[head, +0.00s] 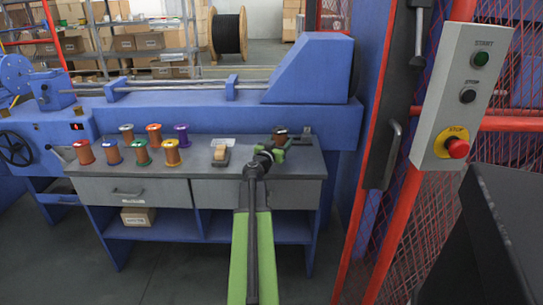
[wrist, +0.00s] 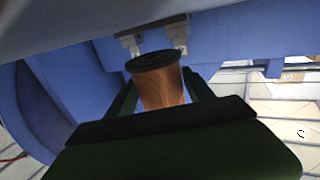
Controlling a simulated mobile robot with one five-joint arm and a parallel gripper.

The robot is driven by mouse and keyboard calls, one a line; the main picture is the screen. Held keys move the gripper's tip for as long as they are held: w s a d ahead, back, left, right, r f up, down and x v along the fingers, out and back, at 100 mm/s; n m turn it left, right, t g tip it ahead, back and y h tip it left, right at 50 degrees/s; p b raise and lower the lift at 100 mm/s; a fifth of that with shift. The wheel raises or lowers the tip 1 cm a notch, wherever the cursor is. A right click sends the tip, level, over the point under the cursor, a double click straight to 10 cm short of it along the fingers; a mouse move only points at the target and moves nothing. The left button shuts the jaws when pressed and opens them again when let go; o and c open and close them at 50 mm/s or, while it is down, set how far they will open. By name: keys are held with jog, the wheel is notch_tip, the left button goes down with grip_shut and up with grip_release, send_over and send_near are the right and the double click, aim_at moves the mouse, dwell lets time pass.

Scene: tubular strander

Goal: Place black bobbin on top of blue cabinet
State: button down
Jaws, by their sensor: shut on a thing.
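The black bobbin has black flanges and copper-coloured winding. It shows upright between my gripper's fingers in the wrist view (wrist: 160,85) and at the right end of the grey-topped bench in the head view (head: 280,132). My gripper (head: 281,144) is shut on it, over or near the bench top; I cannot tell whether the bobbin touches the bench. Blue machine bodies stand behind the bench: a low box (head: 45,135) at the left and a sloped housing (head: 312,70) at the right. I cannot tell which one is the blue cabinet.
Several copper bobbins with coloured flanges (head: 140,152) stand on the left half of the bench (head: 190,177). A small wooden-looking item (head: 221,155) lies left of my gripper. A red-framed mesh fence (head: 405,180) and a grey button box (head: 463,95) are at the right.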

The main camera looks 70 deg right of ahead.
notch_tip(320, 180, down, 4)
jog(key=b, duration=0.4)
jog(key=shift+f, duration=0.1)
jog(key=shift+w+a+r, duration=0.1)
jog(key=shift+w+r, duration=0.1)
jog(key=shift+f, duration=0.15)
jog(key=shift+c, duration=1.9)
grip_release()
